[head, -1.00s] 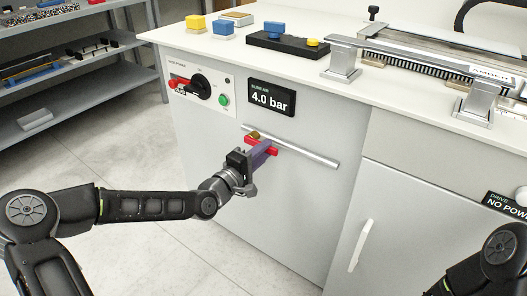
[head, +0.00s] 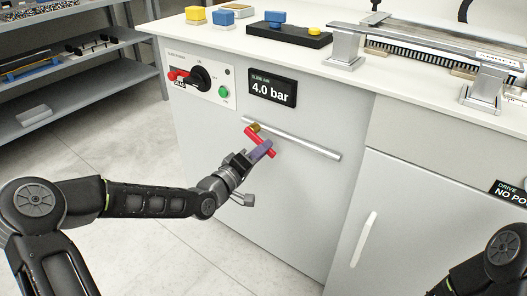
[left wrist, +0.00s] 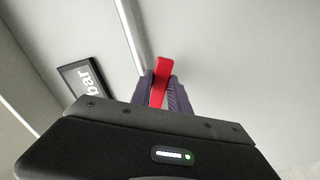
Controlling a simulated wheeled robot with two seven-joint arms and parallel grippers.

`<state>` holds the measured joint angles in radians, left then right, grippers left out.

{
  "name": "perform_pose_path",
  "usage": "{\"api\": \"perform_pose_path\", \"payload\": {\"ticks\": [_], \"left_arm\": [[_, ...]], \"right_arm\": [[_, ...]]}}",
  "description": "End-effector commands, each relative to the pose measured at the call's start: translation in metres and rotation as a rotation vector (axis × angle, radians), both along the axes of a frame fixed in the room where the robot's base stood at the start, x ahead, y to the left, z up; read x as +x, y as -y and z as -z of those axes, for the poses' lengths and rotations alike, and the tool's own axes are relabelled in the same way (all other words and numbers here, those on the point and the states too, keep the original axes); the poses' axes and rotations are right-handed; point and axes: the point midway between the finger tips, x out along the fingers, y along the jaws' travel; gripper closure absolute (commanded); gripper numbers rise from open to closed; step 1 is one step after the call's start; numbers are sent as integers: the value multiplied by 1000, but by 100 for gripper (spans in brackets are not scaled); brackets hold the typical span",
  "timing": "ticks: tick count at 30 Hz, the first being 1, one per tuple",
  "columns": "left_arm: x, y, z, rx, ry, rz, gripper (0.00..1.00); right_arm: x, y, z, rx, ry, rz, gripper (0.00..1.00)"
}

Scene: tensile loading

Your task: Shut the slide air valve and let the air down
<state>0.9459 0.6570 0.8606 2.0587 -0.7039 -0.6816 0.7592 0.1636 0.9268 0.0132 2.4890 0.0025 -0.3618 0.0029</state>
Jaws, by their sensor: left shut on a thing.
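The slide air valve has a red lever (head: 256,139) and a brass body (head: 253,127), mounted on the pipe (head: 300,142) along the cabinet front. The lever is tilted, running from the brass body down to the right. My left gripper (head: 262,150) is shut on the lever; in the left wrist view the red lever (left wrist: 161,75) stands between the purple fingers. The air display (head: 272,90) above reads 4.0 bar. The display also shows in part in the left wrist view (left wrist: 82,82). My right gripper is out of view; only part of my right arm shows at lower right.
A power panel with a red handle, black dial and green button (head: 223,91) is left of the display. The bench top (head: 330,76) carries yellow and blue blocks and a metal rail. A white door handle (head: 363,238) is to the lower right. Shelves stand at left.

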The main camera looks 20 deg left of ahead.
Motion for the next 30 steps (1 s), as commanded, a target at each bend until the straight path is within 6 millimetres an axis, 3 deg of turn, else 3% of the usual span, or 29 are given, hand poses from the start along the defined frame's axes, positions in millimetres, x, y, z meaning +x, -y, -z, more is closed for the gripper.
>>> {"api": "perform_pose_path", "payload": {"ticks": [13, 30], "left_arm": [[6, -16, 26, 399, 158, 2, 100], [17, -44, 38, 876, 347, 0, 100]], "right_arm": [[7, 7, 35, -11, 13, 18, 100], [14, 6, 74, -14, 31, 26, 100]]}}
